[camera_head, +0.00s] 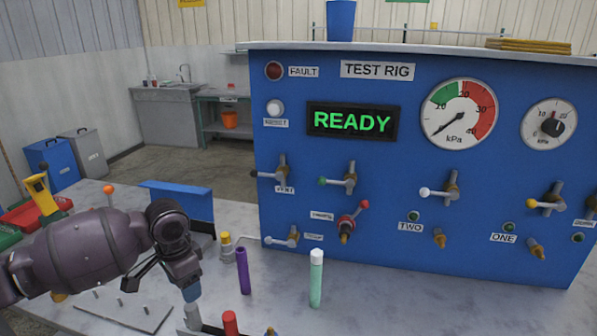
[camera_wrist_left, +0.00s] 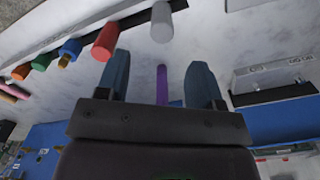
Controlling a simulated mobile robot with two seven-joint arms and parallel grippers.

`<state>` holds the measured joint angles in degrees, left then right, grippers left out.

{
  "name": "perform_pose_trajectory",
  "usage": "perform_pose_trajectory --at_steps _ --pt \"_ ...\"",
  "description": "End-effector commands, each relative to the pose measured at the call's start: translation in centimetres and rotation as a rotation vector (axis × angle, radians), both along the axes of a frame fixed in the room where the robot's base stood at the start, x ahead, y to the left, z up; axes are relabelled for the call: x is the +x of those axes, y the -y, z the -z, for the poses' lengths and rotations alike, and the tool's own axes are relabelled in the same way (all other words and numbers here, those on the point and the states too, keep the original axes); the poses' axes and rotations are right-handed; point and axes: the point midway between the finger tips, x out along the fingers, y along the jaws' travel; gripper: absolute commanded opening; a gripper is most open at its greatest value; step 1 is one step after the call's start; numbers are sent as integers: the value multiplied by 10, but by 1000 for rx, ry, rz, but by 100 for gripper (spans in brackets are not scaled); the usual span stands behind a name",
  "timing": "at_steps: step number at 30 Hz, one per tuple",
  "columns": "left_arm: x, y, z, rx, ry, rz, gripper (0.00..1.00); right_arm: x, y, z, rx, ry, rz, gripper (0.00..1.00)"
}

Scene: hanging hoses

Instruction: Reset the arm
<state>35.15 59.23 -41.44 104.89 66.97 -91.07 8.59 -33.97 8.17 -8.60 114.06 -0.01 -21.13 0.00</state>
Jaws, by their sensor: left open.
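My left arm (camera_head: 85,255) comes in from the left of the head view, above the bench. Its gripper (camera_head: 190,292) points down towards the bench near the front left. In the left wrist view the two blue-grey fingers of my left gripper (camera_wrist_left: 158,80) stand wide apart with nothing held between them. A purple upright piece (camera_head: 243,270) stands right of the gripper in the head view. In the wrist view the purple piece (camera_wrist_left: 162,85) shows beyond the gap between the fingers. My right gripper is not in view.
The blue test rig (camera_head: 400,185) stands at the back right; its display (camera_head: 352,121) reads READY. A pale green piece (camera_head: 316,278) stands on the bench (camera_head: 400,310). A red-topped piece (camera_head: 230,323) and a grey piece (camera_head: 192,317) are near the gripper. The bench's front right is clear.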

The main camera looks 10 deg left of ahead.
Motion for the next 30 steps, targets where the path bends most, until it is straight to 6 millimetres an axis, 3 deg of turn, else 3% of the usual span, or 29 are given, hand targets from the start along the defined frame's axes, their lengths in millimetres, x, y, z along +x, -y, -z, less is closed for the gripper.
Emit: perform_pose_trajectory --at_steps 9,18,24,30 --pt "-57 63 62 -93 49 80 61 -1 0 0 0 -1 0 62" --pt "-121 107 93 -193 166 19 61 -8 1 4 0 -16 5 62" --pt "-161 112 97 -218 243 -113 61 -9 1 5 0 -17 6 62" --pt "-201 94 95 -182 303 -294 61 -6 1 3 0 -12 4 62"
